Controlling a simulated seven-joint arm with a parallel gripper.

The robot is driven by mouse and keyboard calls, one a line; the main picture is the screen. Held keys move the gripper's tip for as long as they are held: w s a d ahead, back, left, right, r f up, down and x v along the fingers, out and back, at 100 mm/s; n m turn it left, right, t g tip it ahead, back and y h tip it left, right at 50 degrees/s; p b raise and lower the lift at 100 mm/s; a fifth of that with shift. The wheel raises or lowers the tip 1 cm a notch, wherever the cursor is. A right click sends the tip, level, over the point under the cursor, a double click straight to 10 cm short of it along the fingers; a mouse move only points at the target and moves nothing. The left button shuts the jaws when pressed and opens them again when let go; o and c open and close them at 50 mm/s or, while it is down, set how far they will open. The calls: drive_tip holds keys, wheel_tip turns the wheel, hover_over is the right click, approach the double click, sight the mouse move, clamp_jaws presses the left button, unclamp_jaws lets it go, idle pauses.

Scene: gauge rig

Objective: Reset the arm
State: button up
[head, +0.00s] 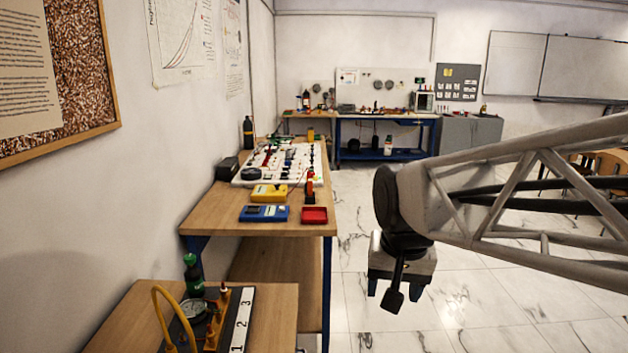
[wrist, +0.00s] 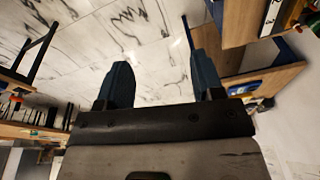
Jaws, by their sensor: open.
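My gripper (head: 392,292) hangs at the end of my arm on the right side of the head view, over the marble floor and to the right of the wooden workbench. In the wrist view, my gripper (wrist: 160,82) has its two dark blue fingers set wide apart with nothing between them but floor. It is open and empty, and touches nothing that I can see. The gauge rig (head: 205,320) stands on the near wooden table at the lower left, with a round gauge, a yellow hose, a green-topped bottle and a strip numbered 1, 2, 3.
A blue-framed bench (head: 388,118) and grey cabinet (head: 470,135) stand at the back. Floor around my gripper is clear.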

drive_tip(key=s+d+f+n, duration=0.1)
drive_tip(key=s+d+f, duration=0.1)
drive_tip(key=s, duration=0.4)
drive_tip(key=s+d+f, duration=0.3)
drive_tip(key=s, duration=0.3)
drive_tip(key=shift+s+d+n+t, duration=0.15)
drive_tip(key=shift+d+n+t, duration=0.15)
drive_tip(key=shift+n, duration=0.1)
